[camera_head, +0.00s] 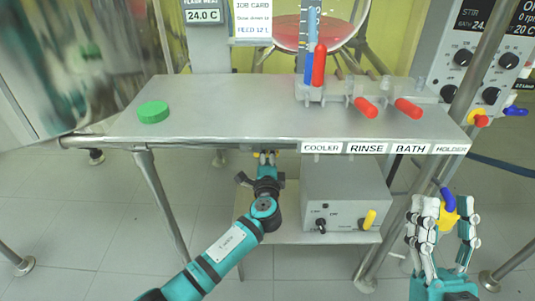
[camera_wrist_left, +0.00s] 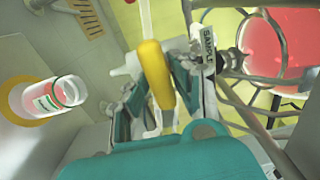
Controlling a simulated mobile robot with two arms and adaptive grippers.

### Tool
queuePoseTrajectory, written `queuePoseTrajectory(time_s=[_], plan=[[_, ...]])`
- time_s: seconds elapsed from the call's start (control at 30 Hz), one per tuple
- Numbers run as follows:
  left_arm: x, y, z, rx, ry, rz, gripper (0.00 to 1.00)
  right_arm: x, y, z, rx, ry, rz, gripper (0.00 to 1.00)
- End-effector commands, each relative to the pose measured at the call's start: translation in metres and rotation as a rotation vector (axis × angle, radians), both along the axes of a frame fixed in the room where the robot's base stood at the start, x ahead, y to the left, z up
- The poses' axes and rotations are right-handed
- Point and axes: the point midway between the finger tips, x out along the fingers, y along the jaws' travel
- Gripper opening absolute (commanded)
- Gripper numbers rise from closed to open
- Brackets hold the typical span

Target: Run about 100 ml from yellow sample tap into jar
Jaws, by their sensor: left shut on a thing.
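The yellow tap handle (camera_wrist_left: 155,72) is between the fingers of my left gripper (camera_wrist_left: 155,100) in the left wrist view, beside a tag that begins "SAMP" (camera_wrist_left: 208,45). My left gripper (camera_head: 265,158) is shut on this handle; in the head view it reaches under the shelf's front edge, with a little yellow at its tips. The open glass jar (camera_wrist_left: 50,97), with pink liquid and a green-lettered label, stands on a yellow ring in the left wrist view. The jar is hidden in the head view. My right gripper (camera_head: 447,225) is open, fingers upward, around or in front of a yellow-and-blue valve.
A steel shelf (camera_head: 230,115) holds a green cap (camera_head: 153,111). Red-handled taps (camera_head: 365,107) and a blue-and-red fitting stand at its right. A grey cooler box (camera_head: 340,195) is below. Frame legs stand left and right. A round vessel with red liquid (camera_wrist_left: 285,45) is at the right.

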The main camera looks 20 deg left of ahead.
Motion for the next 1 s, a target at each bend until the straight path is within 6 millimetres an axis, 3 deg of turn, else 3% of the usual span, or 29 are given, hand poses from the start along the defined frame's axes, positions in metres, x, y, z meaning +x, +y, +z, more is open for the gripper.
queuePoseTrajectory(time_s=[0.2, 0.23, 0.37, 0.73, 1.0], plan=[[0.0, -0.001, -0.002, 0.0, 0.002, -0.003, 0.0, 0.0, 0.0, 0.0, 0.0, -0.001, 0.0, 0.4], [0.0, -0.001, -0.002, 0.0, 0.002, -0.003, 0.29, 0.0, 0.0, 0.0, 0.0, -0.001, 0.0, 0.4], [0.0, -0.001, -0.001, -0.001, 0.002, -0.002, 0.44, 0.0, 0.0, 0.0, 0.0, -0.001, 0.0, 0.4], [-0.009, -0.003, -0.002, -0.002, 0.001, -0.003, 0.44, 0.0, 0.0, 0.0, 0.0, -0.002, 0.001, 0.4], [-0.061, -0.018, -0.002, -0.004, 0.003, -0.003, 0.44, 0.0, 0.0, 0.0, 0.001, -0.002, 0.0, 0.4]])
